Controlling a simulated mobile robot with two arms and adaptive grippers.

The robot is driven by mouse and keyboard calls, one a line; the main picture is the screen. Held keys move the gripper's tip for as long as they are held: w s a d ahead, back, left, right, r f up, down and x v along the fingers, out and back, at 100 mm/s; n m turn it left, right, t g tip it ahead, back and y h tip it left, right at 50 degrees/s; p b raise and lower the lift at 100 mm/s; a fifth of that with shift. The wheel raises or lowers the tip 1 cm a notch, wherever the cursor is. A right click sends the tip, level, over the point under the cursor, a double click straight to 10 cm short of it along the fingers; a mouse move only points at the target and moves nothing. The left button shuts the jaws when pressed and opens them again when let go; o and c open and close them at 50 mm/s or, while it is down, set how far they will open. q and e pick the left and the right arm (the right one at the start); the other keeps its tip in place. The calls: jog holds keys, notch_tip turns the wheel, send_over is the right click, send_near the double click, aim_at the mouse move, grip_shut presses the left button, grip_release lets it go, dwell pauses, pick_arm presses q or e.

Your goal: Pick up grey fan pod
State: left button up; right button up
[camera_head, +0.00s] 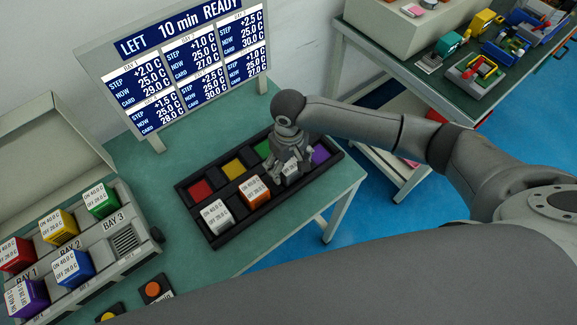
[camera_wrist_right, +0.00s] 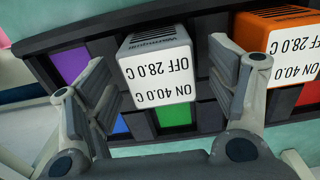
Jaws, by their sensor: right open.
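The grey fan pod (camera_head: 291,172) stands in the front row of the black tray (camera_head: 226,238), at that row's right end, partly hidden by my right gripper (camera_head: 291,152). In the right wrist view the grey fan pod (camera_wrist_right: 155,60) shows its label and lies between the two spread fingers of my right gripper (camera_wrist_right: 163,78). The fingers are open, with a visible gap on the pod's right side; on the left the finger is close to it, and contact cannot be told. My left gripper is out of view.
An orange pod (camera_head: 254,191) and a white pod (camera_head: 216,216) stand left of the grey one in the tray. Coloured slots fill the back row. A bay rack (camera_head: 125,240) with several pods is at left; a display board (camera_head: 140,75) stands behind.

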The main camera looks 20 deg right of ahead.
jog(key=shift+f, duration=0.95)
jog(key=shift+c, duration=0.2)
jog(key=c, duration=1.2)
jog(key=shift+r, duration=0.2)
jog(key=shift+r, duration=0.3)
notch_tip(320, 180, up, 2)
jog(key=shift+w+r, duration=0.1)
jog(key=shift+r, duration=0.05)
jog(key=s+a+r+b, duration=0.1)
jog(key=s+a+r, duration=0.7)
jog(key=s, duration=0.3)
jog(key=shift+a+r+b, duration=0.35)
jog(key=shift+r, duration=0.55)
